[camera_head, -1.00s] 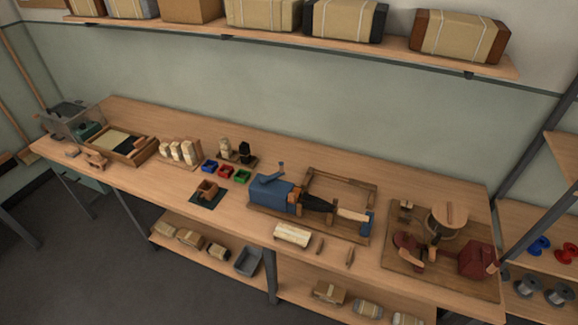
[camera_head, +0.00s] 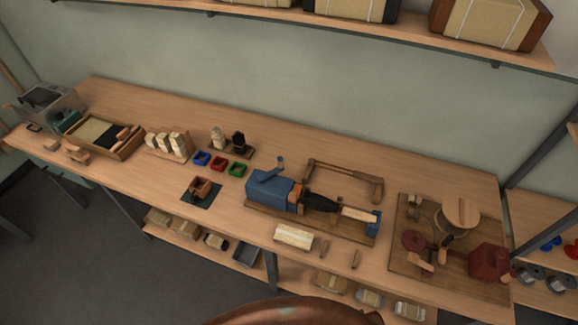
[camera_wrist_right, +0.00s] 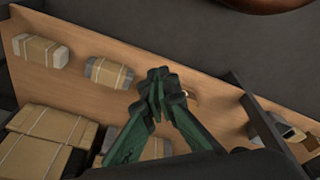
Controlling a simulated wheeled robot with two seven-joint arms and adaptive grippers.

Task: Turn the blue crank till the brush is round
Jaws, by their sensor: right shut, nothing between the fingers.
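The blue crank (camera_head: 268,173) sits on top of a blue machine housing (camera_head: 272,191) in the middle of the bench, its arm rising to a small upright grip. In front of the housing, a dark tuft of bristles (camera_head: 320,202) points right toward a pale wooden piece (camera_head: 358,215) and a blue end block (camera_head: 374,222). Whether the brush is round is too small to tell. My right gripper (camera_wrist_right: 160,80) has green fingers, shut and empty, over the lower shelf area in the wrist view, away from the crank. My left gripper is not in view.
A wooden frame (camera_head: 345,173) lies behind the bristles. A red machine (camera_head: 490,262) on a board stands to the right. A pale block (camera_head: 294,236) lies in front of the blue machine. Small blue, red and green trays (camera_head: 218,163) stand left. Wrapped bundles (camera_wrist_right: 108,73) lie on the lower shelf.

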